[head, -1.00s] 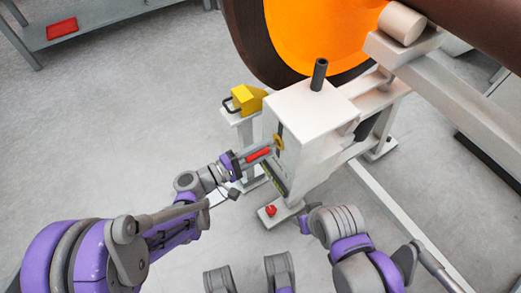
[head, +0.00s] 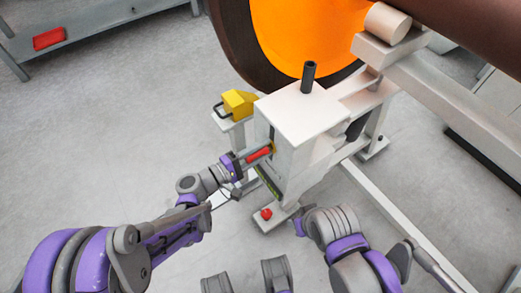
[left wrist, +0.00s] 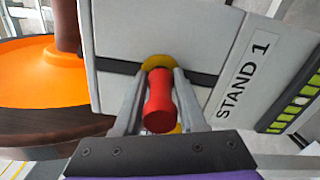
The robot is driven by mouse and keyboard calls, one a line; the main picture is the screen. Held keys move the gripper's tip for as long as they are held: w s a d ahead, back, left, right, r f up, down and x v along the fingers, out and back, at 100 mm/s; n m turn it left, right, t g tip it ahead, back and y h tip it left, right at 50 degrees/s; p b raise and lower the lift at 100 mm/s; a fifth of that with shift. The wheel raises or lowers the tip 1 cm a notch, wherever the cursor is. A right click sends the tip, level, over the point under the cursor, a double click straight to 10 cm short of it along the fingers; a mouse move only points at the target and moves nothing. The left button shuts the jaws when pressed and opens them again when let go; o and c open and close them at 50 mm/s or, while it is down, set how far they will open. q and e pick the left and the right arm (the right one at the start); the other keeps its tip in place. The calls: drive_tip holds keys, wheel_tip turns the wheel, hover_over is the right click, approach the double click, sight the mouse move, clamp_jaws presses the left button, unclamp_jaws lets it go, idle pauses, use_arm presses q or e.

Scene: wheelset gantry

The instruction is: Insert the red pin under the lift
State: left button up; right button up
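The red pin (left wrist: 159,104) lies between the two fingers of my left gripper (left wrist: 158,92) in the left wrist view. Its far end meets a yellow ring (left wrist: 157,62) on the stand's face; how deep it sits is hidden. In the head view the pin (head: 258,154) shows at the left side of the white lift stand (head: 298,108), with my left gripper (head: 244,160) around it. The fingers appear to touch the pin's sides. My right arm is at the lower right of the head view; its fingertips are not clearly visible.
A yellow block with a handle (head: 238,103) rests on a post beside the stand. A red knob (head: 266,214) sits on the stand's foot. An orange wheel (head: 305,38) stands behind. A grey shelf (head: 95,22) holds a red tray (head: 48,38). Floor at left is clear.

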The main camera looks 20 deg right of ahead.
sight(246, 160)
use_arm(q)
drive_tip(key=o, duration=0.4)
drive_tip(key=p+v, duration=0.1)
drive_tip(key=v, duration=0.9)
drive_tip(key=shift+s+a, duration=0.15)
drive_tip(key=shift+a, duration=0.25)
